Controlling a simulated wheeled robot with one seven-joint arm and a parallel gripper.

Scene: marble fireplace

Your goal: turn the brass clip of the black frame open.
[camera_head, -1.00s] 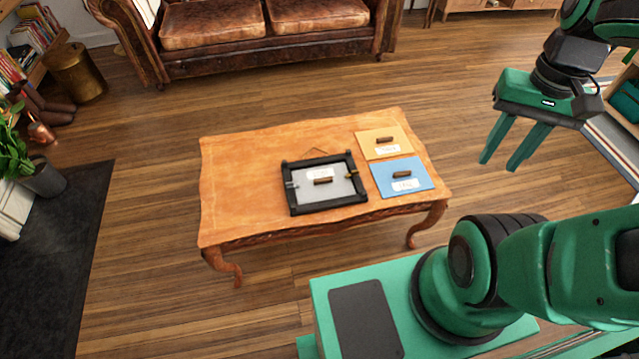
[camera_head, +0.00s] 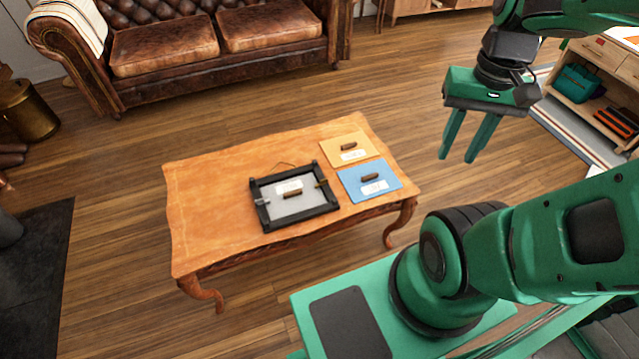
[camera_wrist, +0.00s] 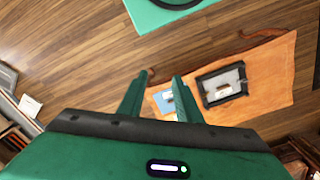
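The black frame (camera_head: 266,220) lies flat on the wooden table, with a grey backing panel (camera_head: 308,201) that has a pale label and a brown handle block on it. A brass clip (camera_head: 321,184) sits on the frame's right side; it is too small to tell its exact angle. A silvery clip (camera_head: 262,201) sits on the left side. My gripper (camera_head: 458,157) is empty, with its fingers apart, in the air to the right of the table. In the wrist view the frame (camera_wrist: 207,99) shows to the right of my fingers (camera_wrist: 161,78).
The table (camera_head: 210,210) also bears a yellow panel (camera_head: 335,147) and a blue panel (camera_head: 355,192), each with a brown handle, right of the frame. A leather sofa (camera_head: 165,47) stands behind. Open wooden floor (camera_head: 240,110) lies between table and sofa. A shelf (camera_head: 590,85) stands at the right.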

